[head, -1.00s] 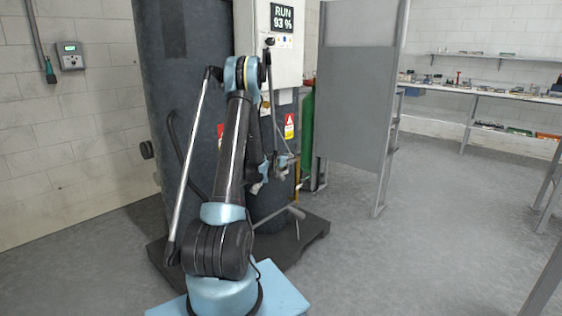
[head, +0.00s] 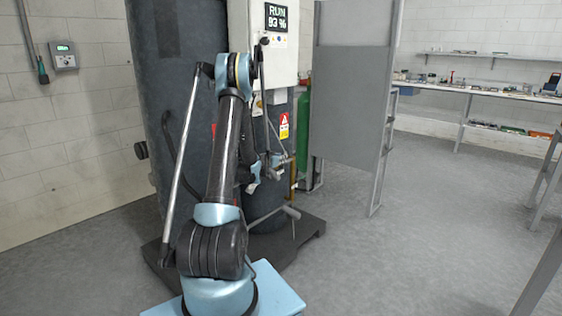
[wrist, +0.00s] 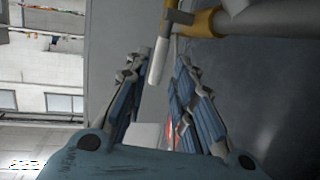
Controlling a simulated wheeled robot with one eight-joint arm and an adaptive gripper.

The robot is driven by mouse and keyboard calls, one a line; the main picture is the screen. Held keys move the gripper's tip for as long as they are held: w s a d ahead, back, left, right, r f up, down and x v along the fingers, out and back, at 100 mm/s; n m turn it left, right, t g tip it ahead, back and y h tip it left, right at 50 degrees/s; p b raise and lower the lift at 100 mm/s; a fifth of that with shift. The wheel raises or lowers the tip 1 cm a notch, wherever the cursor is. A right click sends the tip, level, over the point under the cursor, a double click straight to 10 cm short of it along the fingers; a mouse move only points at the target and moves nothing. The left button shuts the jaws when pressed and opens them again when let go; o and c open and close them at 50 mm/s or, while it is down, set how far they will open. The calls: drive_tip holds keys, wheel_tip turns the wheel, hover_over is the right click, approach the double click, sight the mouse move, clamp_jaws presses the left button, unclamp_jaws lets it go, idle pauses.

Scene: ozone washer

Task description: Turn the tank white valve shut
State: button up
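In the wrist view, a white lever handle (wrist: 158,56) hangs from a grey fitting on a brass-coloured pipe (wrist: 202,22). My gripper (wrist: 161,62) is open, with one blue-and-grey finger on each side of the lever. The lever's free end lies between the fingertips, and a gap shows on both sides. In the head view, my gripper (head: 271,168) is in front of the dark tank (head: 180,90), beside a brass pipe (head: 293,178). The lever is too small and too covered to make out there.
A control box (head: 276,50) with a "RUN 93 %" display is above my gripper. A green cylinder (head: 303,125) and a grey panel (head: 348,100) stand to the right. A dark plinth (head: 300,236) lies under the tank. Open floor (head: 430,230) is at the right.

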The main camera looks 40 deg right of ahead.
drive_tip(key=v, duration=0.9)
drive_tip(key=shift+a, duration=0.3)
drive_tip(key=shift+r, duration=0.1)
